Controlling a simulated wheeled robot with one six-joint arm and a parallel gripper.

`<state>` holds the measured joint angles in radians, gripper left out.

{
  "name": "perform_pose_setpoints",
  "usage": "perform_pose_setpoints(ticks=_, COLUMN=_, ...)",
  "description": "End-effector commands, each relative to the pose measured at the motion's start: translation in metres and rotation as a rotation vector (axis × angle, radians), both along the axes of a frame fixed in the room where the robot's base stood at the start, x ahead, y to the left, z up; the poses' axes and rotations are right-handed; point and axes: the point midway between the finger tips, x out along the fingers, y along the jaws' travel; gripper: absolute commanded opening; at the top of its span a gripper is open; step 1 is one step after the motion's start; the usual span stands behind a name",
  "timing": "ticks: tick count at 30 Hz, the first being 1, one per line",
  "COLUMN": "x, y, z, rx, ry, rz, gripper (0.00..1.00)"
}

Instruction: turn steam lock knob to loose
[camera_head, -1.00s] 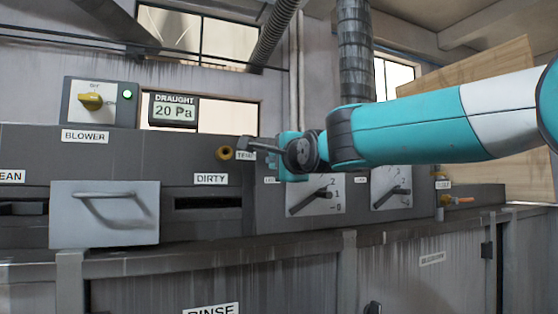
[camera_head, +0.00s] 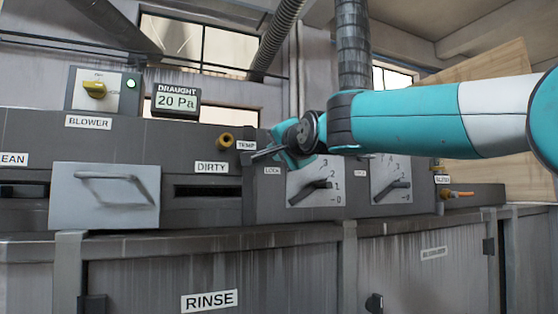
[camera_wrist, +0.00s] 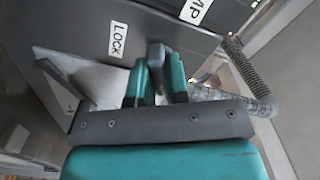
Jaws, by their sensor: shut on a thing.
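The steam lock knob (camera_wrist: 156,55) shows in the wrist view as a grey grip beside the LOCK label (camera_wrist: 118,40). The two teal fingers of my gripper (camera_wrist: 156,80) are shut on it, one on each side. In the head view my gripper (camera_head: 288,158) is at the front of the grey panel, just above the small LOCK label (camera_head: 272,171). There my gripper and wrist hide the knob, so I cannot read its pointing direction.
Two numbered dials with dark levers (camera_head: 312,192) (camera_head: 392,190) sit right of my gripper. A brass fitting (camera_head: 223,140) and the TEMP label (camera_head: 246,146) are to its left. A grey drawer with a handle (camera_head: 105,205) juts out further left. My arm spans the right side.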

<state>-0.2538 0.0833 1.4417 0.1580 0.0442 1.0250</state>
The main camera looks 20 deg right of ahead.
Motion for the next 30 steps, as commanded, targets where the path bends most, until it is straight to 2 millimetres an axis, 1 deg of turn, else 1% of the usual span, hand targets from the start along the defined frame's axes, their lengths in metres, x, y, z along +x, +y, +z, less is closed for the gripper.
perform_pose_setpoints(ticks=1, x=0.0002, y=0.0000, z=-0.0043, rx=-0.045, ry=-0.003, rz=-0.001, gripper=0.00)
perform_pose_setpoints(ticks=21, x=0.0003, y=0.0000, z=-0.0026, rx=-0.672, ry=-0.062, rz=0.000, gripper=0.00)
perform_pose_setpoints(ticks=30, x=0.0004, y=0.0000, z=-0.0021, rx=-0.895, ry=-0.083, rz=0.000, gripper=0.00)
